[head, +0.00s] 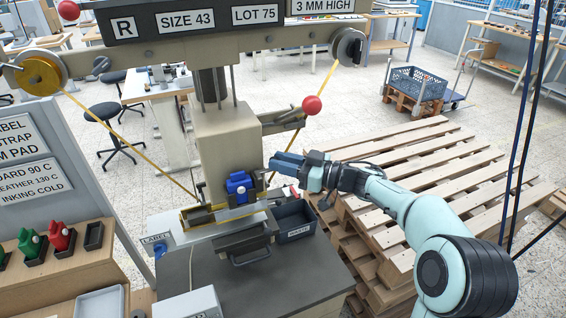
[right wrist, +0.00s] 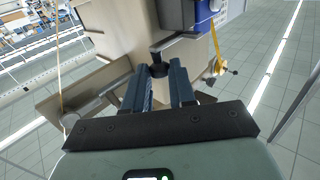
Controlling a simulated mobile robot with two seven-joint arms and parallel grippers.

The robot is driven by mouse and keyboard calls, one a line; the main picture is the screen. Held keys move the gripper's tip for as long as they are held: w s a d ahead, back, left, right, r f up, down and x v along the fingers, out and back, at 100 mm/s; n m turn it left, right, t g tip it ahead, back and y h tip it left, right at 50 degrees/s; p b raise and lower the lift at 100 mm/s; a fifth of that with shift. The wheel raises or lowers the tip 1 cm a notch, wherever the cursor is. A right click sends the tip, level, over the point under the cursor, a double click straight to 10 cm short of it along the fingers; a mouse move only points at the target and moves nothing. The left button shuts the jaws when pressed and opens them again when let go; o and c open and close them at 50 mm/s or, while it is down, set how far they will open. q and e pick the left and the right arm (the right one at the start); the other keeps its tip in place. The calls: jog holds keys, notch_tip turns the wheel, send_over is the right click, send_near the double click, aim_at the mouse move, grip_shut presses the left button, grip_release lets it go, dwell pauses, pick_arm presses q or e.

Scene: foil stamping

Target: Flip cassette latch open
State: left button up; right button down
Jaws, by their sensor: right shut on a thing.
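The blue cassette (head: 239,188) sits at the front of the beige stamping press (head: 226,145), above the brass-coloured bed. It also shows at the top of the right wrist view (right wrist: 207,12). My right gripper (head: 277,163) is just right of the cassette, its blue fingers pointing left toward the press. In the right wrist view, a small dark lever with a black end (right wrist: 159,69) sits between the fingertips (right wrist: 160,75), and the gripper is shut on it. It looks like the latch, though the fingers partly hide it. My left gripper is not in view.
Yellow foil (head: 108,122) runs from the gold roll (head: 40,73) down to the press. A red-knobbed lever (head: 312,105) stands above my right gripper. A dark waste bin (head: 293,221) is below it. Wooden pallets (head: 440,165) fill the right side.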

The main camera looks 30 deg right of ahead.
dwell(0.4)
jog(key=c, duration=1)
grip_release()
jog(key=shift+o, duration=0.2)
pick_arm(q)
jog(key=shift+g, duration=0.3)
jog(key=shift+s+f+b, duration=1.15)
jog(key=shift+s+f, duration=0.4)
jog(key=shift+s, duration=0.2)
pick_arm(e)
jog(key=v, duration=1.3)
jog(key=shift+d, duration=0.2)
jog(key=shift+s, duration=0.1)
